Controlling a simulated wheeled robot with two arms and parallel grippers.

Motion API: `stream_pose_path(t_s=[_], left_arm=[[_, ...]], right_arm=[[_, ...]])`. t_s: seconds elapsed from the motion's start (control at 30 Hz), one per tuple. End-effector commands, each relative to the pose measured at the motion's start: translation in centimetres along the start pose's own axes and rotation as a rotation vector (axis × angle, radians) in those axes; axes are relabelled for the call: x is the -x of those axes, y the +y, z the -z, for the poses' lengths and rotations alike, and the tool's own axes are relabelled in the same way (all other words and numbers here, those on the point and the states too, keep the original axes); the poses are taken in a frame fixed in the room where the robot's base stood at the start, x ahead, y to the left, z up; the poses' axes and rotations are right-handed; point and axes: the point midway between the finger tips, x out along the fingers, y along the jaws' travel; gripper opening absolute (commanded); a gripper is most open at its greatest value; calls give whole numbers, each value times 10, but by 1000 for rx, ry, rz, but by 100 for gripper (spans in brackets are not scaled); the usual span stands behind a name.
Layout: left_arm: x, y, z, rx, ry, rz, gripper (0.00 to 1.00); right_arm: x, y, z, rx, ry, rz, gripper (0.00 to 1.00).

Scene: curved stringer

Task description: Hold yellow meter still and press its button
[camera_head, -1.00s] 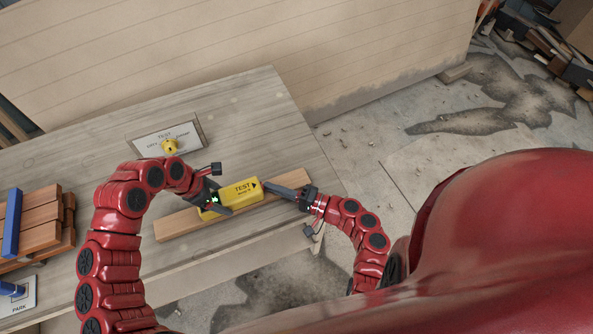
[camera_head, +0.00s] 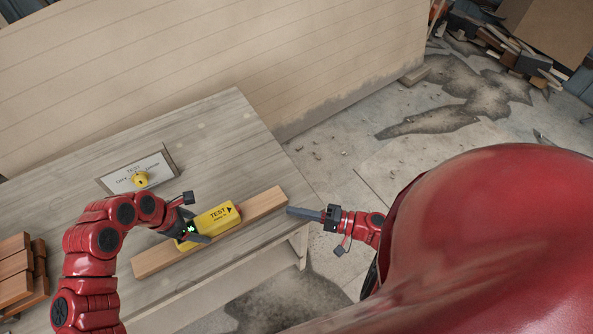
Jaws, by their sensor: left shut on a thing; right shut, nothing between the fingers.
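The yellow meter (camera_head: 217,217), marked TEST with a black arrow, lies along a wooden plank (camera_head: 262,205) on the table. My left gripper (camera_head: 192,232) is shut on the near left end of the meter, and its fingers hide part of that end. My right gripper (camera_head: 293,211) is shut and empty. Its tip is just past the right end of the plank, apart from the meter. The arrow on the meter points right, toward its right end.
A framed plate (camera_head: 155,166) with a small yellow knob (camera_head: 140,179) sits further back on the grey table (camera_head: 215,135). Stacked wooden blocks (camera_head: 15,270) stand at the left. A plank wall rises behind. Cracked floor (camera_head: 340,175) lies to the right, with scrap wood beyond.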

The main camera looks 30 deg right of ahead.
Motion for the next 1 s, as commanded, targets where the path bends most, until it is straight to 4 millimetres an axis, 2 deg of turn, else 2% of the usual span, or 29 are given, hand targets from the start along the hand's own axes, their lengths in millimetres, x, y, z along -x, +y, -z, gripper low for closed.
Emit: stream_pose_path(t_s=[0.3,0.33,0.43,1.0], left_arm=[[0,0,0,0,-1,-1,0],[0,0,0,0,0,-1,83],[0,0,0,0,0,0,100],[2,0,0,0,0,-1,100]], right_arm=[[0,0,0,0,0,0,0],[0,0,0,0,0,0,0],[0,0,0,0,0,0,0],[0,0,0,0,0,0,0]])
